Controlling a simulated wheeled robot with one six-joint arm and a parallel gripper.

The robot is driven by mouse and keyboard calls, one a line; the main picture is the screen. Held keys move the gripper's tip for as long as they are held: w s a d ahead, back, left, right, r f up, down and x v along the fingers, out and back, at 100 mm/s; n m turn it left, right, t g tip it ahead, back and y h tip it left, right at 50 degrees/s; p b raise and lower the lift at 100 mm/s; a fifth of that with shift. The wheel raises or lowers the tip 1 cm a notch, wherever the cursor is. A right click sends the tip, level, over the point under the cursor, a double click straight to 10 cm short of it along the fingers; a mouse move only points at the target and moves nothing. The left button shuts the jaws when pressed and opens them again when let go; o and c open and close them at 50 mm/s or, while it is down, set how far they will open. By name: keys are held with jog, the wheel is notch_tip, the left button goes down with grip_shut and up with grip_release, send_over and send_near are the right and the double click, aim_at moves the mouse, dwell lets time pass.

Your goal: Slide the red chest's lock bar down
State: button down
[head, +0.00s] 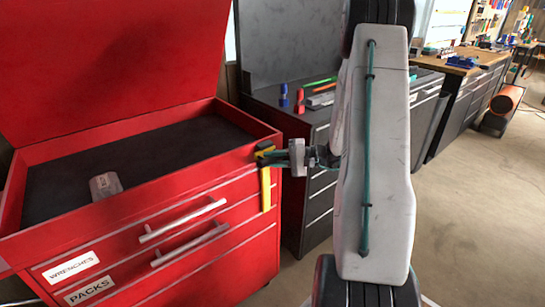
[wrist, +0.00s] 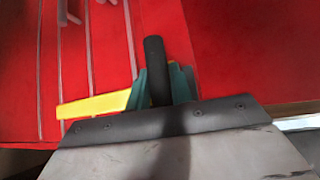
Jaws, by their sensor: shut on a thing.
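The red chest (head: 190,185) stands at the left in the head view with its lid up. Its yellow lock bar (head: 265,190) is upright at the right end of the drawer fronts, with a black part near its top. The bar also shows in the wrist view (wrist: 95,106), left of my gripper. My gripper (head: 270,157) is at the bar's upper end, just below the chest's rim. In the wrist view its teal fingers (wrist: 158,88) are shut on the bar's black handle (wrist: 154,55). The fingers hide part of the bar.
Handles (head: 185,220) stick out from the drawers labelled WRENCHES and PACKS. A small grey object (head: 105,184) lies in the chest's open top. A grey bench (head: 322,113) with tools stands behind. Open floor (head: 465,190) lies to the right.

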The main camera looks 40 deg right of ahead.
jog(key=shift+s+f, duration=0.1)
jog(key=shift+f, duration=0.25)
jog(key=c, duration=1.3)
grip_release()
jog(key=shift+o, duration=0.2)
jog(key=shift+d+r, duration=0.1)
jog(key=shift+d, duration=0.05)
jog(key=v, duration=0.7)
jog(key=shift+s+d, duration=0.2)
